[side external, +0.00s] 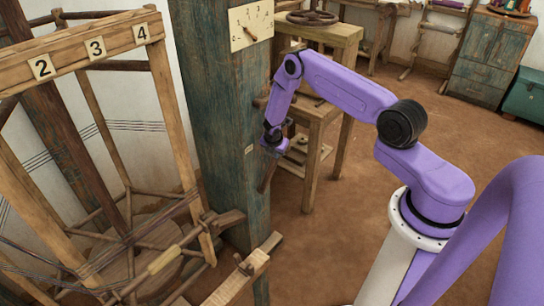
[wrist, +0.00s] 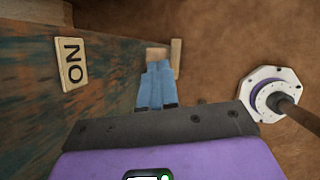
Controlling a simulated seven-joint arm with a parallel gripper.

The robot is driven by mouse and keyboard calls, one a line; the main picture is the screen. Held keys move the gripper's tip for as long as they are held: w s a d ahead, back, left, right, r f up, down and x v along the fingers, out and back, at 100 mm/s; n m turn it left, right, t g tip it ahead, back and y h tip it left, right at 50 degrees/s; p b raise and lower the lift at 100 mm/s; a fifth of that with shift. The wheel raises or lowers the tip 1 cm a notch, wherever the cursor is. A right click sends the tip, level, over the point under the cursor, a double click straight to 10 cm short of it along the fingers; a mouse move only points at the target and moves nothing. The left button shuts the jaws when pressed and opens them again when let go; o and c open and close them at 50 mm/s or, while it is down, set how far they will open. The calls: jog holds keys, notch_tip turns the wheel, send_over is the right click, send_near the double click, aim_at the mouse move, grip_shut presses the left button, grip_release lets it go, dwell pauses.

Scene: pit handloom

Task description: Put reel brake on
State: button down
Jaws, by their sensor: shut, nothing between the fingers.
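A small plate marked "ON" (wrist: 71,63) is fixed to the painted blue-green post (side external: 222,110) in the wrist view. It shows as a small pale tag (side external: 249,149) in the side view. A short brown wooden lever (side external: 267,177) slants beside the post's right face, just below my gripper (side external: 270,150). I take it to be the reel brake. In the wrist view my blue fingers (wrist: 158,80) are together and empty. A pale wooden piece (wrist: 176,57) shows just past their tips; I cannot tell if they touch it.
The reel frame (side external: 95,52), with plates 2, 3 and 4, stands left of the post. A numbered dial plate (side external: 251,26) is higher on the post. A wooden stand (side external: 340,45) is behind my gripper.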

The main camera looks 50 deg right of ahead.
jog(key=shift+d, duration=0.35)
jog(key=a+f+v, duration=0.1)
jog(key=a+v, duration=0.1)
jog(key=v, duration=1.1)
jog(key=shift+s+a, duration=0.2)
jog(key=shift+a, duration=0.05)
